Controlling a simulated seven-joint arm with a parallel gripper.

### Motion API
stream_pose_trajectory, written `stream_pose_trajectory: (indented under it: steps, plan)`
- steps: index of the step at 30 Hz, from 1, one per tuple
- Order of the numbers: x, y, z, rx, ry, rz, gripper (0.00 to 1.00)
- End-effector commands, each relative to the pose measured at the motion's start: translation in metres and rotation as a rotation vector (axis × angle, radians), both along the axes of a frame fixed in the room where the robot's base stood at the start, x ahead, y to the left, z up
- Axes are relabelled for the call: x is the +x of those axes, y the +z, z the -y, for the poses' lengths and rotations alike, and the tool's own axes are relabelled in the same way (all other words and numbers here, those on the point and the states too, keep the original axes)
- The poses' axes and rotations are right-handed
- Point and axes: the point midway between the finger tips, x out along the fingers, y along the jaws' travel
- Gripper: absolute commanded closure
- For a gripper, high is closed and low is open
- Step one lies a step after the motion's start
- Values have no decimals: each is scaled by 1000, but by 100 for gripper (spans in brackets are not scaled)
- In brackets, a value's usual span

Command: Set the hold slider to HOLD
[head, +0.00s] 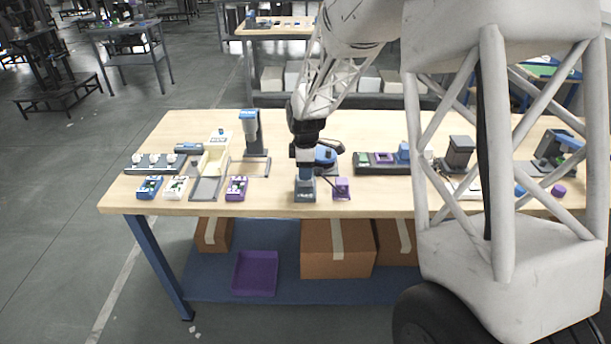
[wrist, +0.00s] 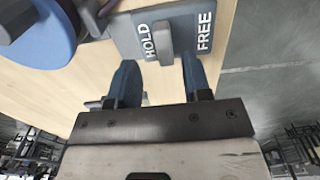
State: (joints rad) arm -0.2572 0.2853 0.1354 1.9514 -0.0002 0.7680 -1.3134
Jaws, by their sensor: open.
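The hold slider is a grey block (wrist: 180,20) with the white words HOLD and FREE on its top, at the top of the wrist view. Its upright grey knob (wrist: 164,42) stands between the two words, nearer HOLD, which is on the left. My gripper (wrist: 161,72) is open, with its two blue fingers apart. The knob is ahead of the gap between the fingertips, and I see no contact. In the head view my gripper (head: 304,176) points down over the grey block (head: 304,197) near the table's front edge, hiding the knob.
A blue round part (wrist: 45,35) is close on the left in the wrist view. In the head view a small purple block (head: 341,187) stands just right of the slider block. A grey and blue stand (head: 252,140) is to the left. The wooden table (head: 270,195) has bare room left of the slider.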

Motion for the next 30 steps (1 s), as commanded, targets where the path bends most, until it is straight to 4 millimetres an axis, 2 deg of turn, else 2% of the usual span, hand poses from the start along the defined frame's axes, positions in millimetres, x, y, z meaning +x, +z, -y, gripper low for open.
stream_pose_trajectory:
  steps: [3, 10, 25, 30]
  plan:
    - [0, 17, 0, 1, 0, 2, 55]
    - [0, 37, 0, 0, 0, 1, 55]
    - [0, 43, 1, 0, -2, 1, 55]
    - [-6, 50, 6, 1, -27, 6, 55]
